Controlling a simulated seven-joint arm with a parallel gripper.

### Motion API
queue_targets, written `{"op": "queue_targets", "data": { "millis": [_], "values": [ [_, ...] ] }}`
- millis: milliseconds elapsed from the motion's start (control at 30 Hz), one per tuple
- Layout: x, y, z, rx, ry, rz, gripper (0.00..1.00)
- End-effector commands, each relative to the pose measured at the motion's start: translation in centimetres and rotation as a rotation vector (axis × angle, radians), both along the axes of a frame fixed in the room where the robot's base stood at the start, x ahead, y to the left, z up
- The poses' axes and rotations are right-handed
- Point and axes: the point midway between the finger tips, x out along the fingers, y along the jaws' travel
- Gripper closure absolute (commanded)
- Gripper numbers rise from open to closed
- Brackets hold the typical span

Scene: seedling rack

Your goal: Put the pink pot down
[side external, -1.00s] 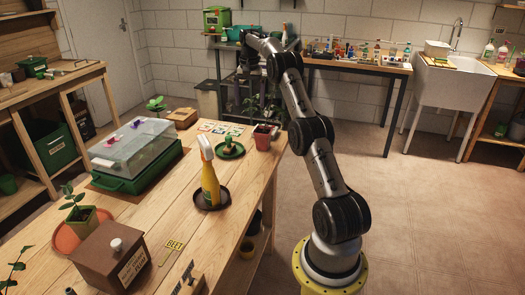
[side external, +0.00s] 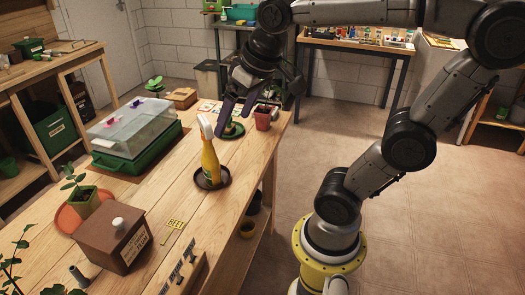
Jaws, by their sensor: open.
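The pink pot (side external: 263,119) stands upright on the wooden bench near its far right corner, with dark soil or a plant in its top. My gripper (side external: 238,114) is open and points down over the far end of the bench, in front of and to the left of the pot in the picture. Its fingers hang by the green saucer (side external: 238,134) and partly cover it. I see nothing held between them. I cannot tell whether a finger touches the saucer or the small green thing on it.
A yellow spray bottle (side external: 210,163) stands on a dark saucer (side external: 222,181) nearer the camera. A propagator with a clear lid (side external: 132,122) and green base stands to the left. A brown box (side external: 112,236) and a potted plant (side external: 86,200) are in front. Seed cards lie behind the gripper.

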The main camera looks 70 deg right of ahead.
Motion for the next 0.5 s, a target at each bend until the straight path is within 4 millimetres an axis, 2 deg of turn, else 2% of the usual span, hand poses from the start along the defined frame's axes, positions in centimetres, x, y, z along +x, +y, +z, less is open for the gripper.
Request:
{"op": "queue_targets", "data": {
  "millis": [33,100,200,300,500],
  "values": [
    [-1.8,1.1,-1.0,-0.009,-0.017,0.053,0.00],
    [-3.6,2.1,-2.3,-0.022,-0.036,0.114,0.00],
    [-5.5,2.9,-3.9,-0.034,-0.055,0.177,0.00],
    [-6.5,3.4,-4.9,-0.040,-0.066,0.211,0.00],
    [-6.9,3.5,-5.3,-0.042,-0.069,0.225,0.00]
  ]
}}
